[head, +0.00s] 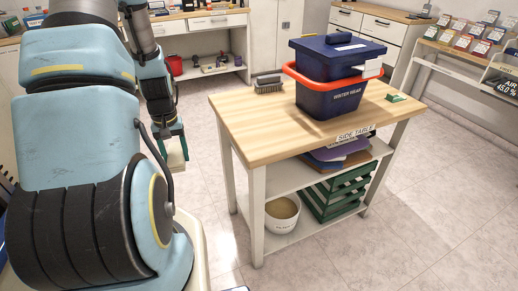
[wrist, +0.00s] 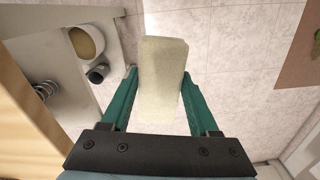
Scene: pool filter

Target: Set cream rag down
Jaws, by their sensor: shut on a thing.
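The cream rag (wrist: 163,70) is a folded, pale oblong block between the two green fingers of my gripper (wrist: 159,88) in the wrist view. The fingers lie along its sides, and its far end sticks out beyond their tips. Bare tiled floor shows below it. In the head view my gripper (head: 174,140) hangs pointing down, left of the side table (head: 240,136) and apart from it. A small part of the cream rag (head: 176,162) shows under the green fingers.
On the side table stand a navy bin (head: 330,99) with an orange rim, a dark brush (head: 268,84) and a green item (head: 396,97). The tabletop's front left is clear. Its lower shelves hold a white bowl (head: 282,212) and green crates (head: 335,190). A workbench (head: 205,22) stands behind.

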